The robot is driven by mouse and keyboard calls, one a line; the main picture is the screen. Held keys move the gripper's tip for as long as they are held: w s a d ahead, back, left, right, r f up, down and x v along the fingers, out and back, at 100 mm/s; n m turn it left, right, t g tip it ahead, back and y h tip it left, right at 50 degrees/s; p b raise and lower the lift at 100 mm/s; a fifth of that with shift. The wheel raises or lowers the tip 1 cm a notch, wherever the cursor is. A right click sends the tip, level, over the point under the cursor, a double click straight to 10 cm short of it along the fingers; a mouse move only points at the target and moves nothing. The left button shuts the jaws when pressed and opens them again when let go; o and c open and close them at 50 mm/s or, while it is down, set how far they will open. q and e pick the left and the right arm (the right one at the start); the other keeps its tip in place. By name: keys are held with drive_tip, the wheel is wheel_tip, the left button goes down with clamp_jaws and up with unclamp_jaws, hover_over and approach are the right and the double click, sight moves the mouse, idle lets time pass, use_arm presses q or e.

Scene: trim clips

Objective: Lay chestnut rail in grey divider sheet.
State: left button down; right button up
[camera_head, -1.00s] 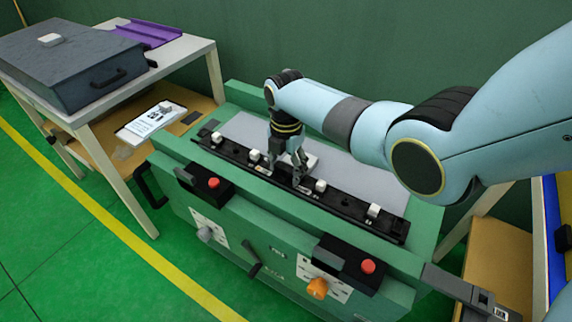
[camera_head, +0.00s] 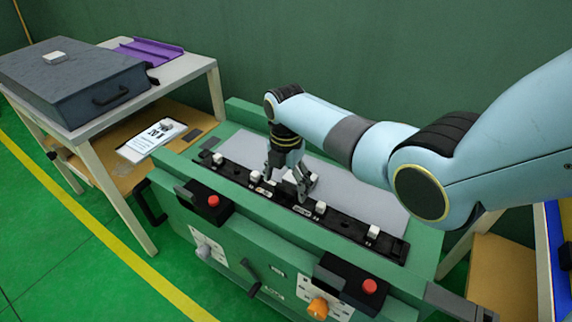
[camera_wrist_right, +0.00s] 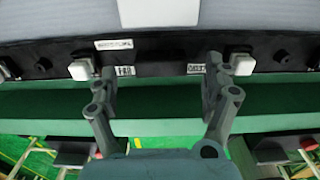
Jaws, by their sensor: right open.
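A long dark rail (camera_head: 338,220) with several white clips lies along the front of the green machine. I see no clearly chestnut-coloured rail. A flat grey sheet (camera_head: 365,195) lies behind the dark rail on the machine's top; I cannot tell if it is the divider sheet. My right gripper (camera_head: 287,183) is open at the middle of the rail, its fingers spread along it. In the right wrist view the open fingers (camera_wrist_right: 160,72) reach the dark rail (camera_wrist_right: 150,68), between two white clips, with nothing clearly gripped. My left gripper is out of view.
The green machine front (camera_head: 230,245) has red buttons and an orange knob (camera_head: 318,308). At left, a table (camera_head: 188,80) bears a dark grey case (camera_head: 65,85) and a purple tray (camera_head: 150,52). A blue-edged board stands at far right.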

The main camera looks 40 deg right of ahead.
wheel_tip(320, 180, up, 11)
drive_tip(key=shift+f, duration=0.15)
idle(0.6)
